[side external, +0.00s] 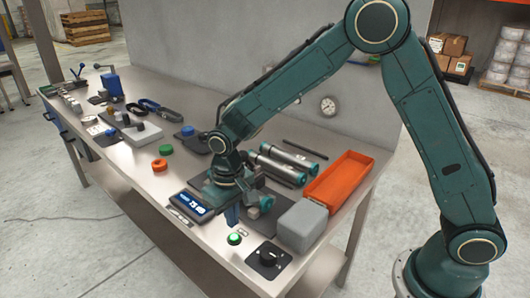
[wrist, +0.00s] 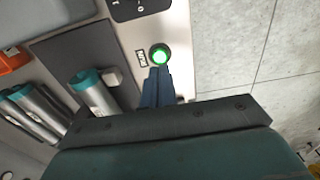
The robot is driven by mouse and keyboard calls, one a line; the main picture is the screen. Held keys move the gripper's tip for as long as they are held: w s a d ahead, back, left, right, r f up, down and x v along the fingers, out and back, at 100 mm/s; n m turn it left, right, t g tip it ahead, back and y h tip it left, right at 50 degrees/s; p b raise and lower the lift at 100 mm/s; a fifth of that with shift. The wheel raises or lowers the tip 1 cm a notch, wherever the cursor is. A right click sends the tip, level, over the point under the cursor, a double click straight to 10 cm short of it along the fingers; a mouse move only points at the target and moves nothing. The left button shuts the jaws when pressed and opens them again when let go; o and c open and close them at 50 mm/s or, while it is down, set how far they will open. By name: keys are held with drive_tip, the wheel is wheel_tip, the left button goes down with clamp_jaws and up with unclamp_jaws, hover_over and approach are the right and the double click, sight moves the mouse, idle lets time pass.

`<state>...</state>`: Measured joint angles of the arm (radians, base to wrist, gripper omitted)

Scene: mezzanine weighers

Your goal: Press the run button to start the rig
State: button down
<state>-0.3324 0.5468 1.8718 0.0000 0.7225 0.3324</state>
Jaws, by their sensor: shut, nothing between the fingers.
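The run button (side external: 235,239) is a round green button near the front edge of the bench. In the wrist view the same button (wrist: 159,54) glows bright green, with a small label (wrist: 142,58) beside it. My gripper (side external: 231,224) points down just behind the button in the side view. Its blue fingers are together and empty. In the wrist view the fingertips (wrist: 159,70) lie right at the button's lower edge. I cannot tell whether they touch it or how high above it they are.
A black knob panel (side external: 268,259) and a grey block (side external: 303,226) stand right of the button. A display unit (side external: 191,206) is to its left. Behind are metal cylinders (side external: 288,165) with teal ends and an orange tray (side external: 340,181). The bench's front edge is close.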

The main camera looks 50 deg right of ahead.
sight(235, 236)
drive_tip(key=shift+r, duration=1.35)
drive_tip(key=shift+r, duration=0.1)
drive_tip(key=s+d+r+t, duration=0.1)
drive_tip(key=s+d+r, duration=0.4)
drive_tip(key=r, duration=0.2)
drive_tip(key=s+d+r+t, duration=0.2)
drive_tip(key=s+d+r, duration=0.25)
drive_tip(key=r, duration=0.25)
drive_tip(key=s+d+r+t, duration=0.1)
drive_tip(key=s+d, duration=0.1)
drive_tip(key=s, duration=0.5)
drive_tip(key=s+d+r+t, duration=0.1)
drive_tip(key=s+d+r, duration=0.1)
drive_tip(key=s, duration=0.5)
drive_tip(key=shift+s+d+r+t, duration=0.15)
drive_tip(key=shift+s+d+t, duration=0.2)
drive_tip(key=shift+d, duration=0.15)
